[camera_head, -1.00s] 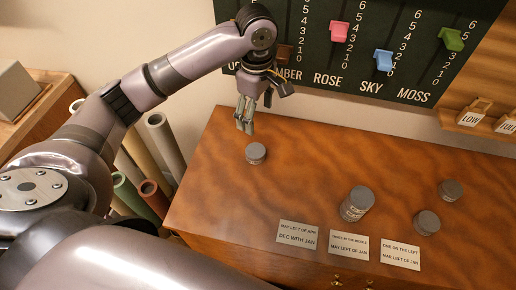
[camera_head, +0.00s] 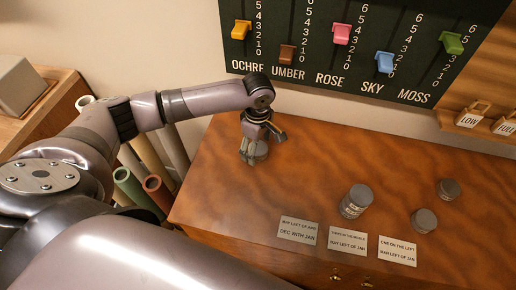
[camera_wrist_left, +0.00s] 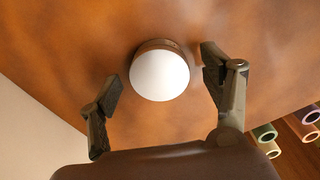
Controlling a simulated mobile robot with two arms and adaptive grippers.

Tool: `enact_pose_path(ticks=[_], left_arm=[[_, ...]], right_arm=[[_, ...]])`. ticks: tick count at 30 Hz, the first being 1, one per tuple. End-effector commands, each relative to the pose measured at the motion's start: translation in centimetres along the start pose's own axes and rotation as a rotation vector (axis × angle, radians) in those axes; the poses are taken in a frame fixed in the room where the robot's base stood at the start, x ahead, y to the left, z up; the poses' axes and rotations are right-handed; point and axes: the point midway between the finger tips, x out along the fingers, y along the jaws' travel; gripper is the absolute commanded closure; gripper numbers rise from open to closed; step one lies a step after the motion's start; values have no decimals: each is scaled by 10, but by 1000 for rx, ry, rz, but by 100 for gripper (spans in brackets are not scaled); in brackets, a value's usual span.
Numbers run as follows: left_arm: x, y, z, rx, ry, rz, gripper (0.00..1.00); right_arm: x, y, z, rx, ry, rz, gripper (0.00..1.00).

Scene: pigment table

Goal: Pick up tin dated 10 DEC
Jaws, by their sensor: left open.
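My left gripper (camera_head: 250,152) is open, low over the left part of the table, with its fingers around a small grey tin (camera_head: 261,150). In the left wrist view the tin (camera_wrist_left: 160,73) shows a pale round lid just ahead of and between the spread fingers (camera_wrist_left: 162,84); they look apart from it. Other grey tins stand to the right: what looks like a stack (camera_head: 356,201), a single tin at the front (camera_head: 424,220) and one farther back (camera_head: 448,189). I cannot read a date on any tin. My right gripper is not in view.
The wooden table (camera_head: 300,170) is clear between the left tin and the stack. Three cards lie at its front edge, the left one (camera_head: 298,231) reading "DEC WITH JAN". A dark slider board (camera_head: 340,50) hangs behind. Rolled tubes (camera_head: 130,185) stand left of the table.

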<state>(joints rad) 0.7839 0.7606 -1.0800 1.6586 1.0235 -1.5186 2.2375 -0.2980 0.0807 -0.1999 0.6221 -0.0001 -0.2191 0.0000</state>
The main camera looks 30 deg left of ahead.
Motion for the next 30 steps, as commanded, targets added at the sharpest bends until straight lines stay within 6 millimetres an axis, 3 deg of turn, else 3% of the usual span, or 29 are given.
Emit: enact_pose_path(ticks=[8,30], left_arm=[[3,0,0,1,1,0,28],[3,0,0,1,0,1,78]], right_arm=[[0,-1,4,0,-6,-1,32],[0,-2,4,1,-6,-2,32]])
